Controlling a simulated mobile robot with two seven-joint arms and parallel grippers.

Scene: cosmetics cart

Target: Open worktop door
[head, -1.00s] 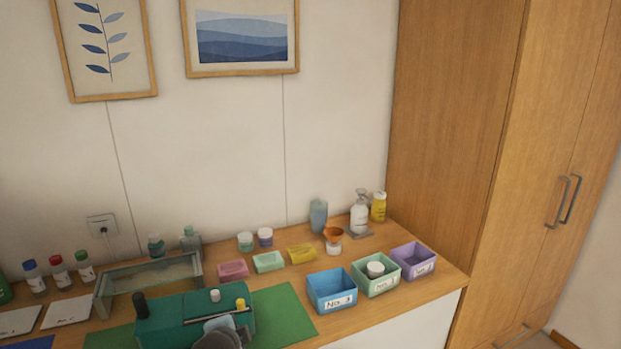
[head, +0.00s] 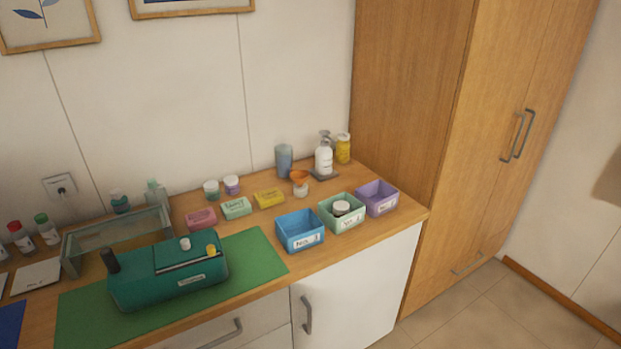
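The worktop (head: 262,272) is a wooden counter along the wall. Under its right end is a white cabinet door (head: 352,290) with a grey vertical handle (head: 307,313) near its left edge. The door looks shut, and its lower part is cut off by the picture's bottom edge. To its left is a drawer front (head: 262,328) with a grey bar handle (head: 222,334). Neither of my grippers shows in the head view.
Blue (head: 299,232), green (head: 341,213) and purple (head: 377,198) bins stand near the counter's front right. A teal machine (head: 170,275) sits on a green mat (head: 262,262). Floor (head: 470,305) at lower right is clear.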

